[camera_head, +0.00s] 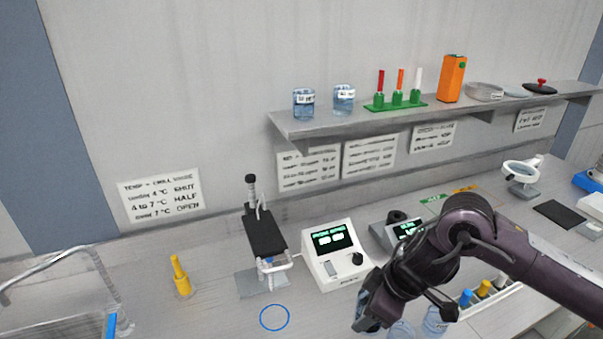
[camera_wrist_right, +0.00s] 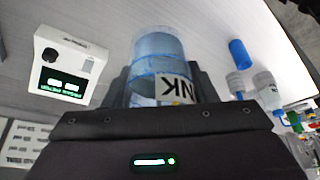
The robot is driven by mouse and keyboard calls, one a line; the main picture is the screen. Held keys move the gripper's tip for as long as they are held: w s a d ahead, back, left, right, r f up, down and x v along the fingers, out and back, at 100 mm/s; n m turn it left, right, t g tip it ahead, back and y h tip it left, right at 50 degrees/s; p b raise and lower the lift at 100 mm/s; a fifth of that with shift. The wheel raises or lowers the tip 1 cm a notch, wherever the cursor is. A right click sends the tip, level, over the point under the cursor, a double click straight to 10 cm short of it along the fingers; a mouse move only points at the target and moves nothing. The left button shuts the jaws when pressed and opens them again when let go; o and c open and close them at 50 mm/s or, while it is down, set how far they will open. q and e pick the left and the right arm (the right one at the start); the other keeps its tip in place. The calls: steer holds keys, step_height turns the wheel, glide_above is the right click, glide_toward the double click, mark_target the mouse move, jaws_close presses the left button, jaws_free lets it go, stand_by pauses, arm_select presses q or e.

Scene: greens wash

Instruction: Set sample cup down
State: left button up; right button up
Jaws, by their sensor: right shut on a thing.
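My right gripper (camera_head: 366,318) is at the lower middle right in the head view, pointing down. In the right wrist view it is shut on a clear, blue-tinted sample cup (camera_wrist_right: 158,62) with a white label whose visible letters end in "NK". The held cup is mostly hidden by my gripper in the head view. A blue ring (camera_head: 274,317) is marked on the bench, to the left of my right gripper and apart from it. Nothing stands in the ring. My left gripper is out of view.
A white meter (camera_head: 334,254) with a green display stands behind and left of my right gripper. A clamp stand (camera_head: 265,239) is behind the ring, and a yellow bottle (camera_head: 181,277) is left of it. Clear bottles (camera_head: 436,320) stand right of the gripper. A shelf (camera_head: 300,131) is above.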

steer(key=d+f+m+t+h+b, duration=0.2)
steer(key=d+f+m+h+b, duration=0.2)
steer(key=m+b, duration=0.4)
steer(key=d+f+m, duration=0.1)
steer(key=m, duration=0.3)
steer(key=shift+w+d+f, duration=0.2)
steer(key=shift+d+f, duration=0.1)
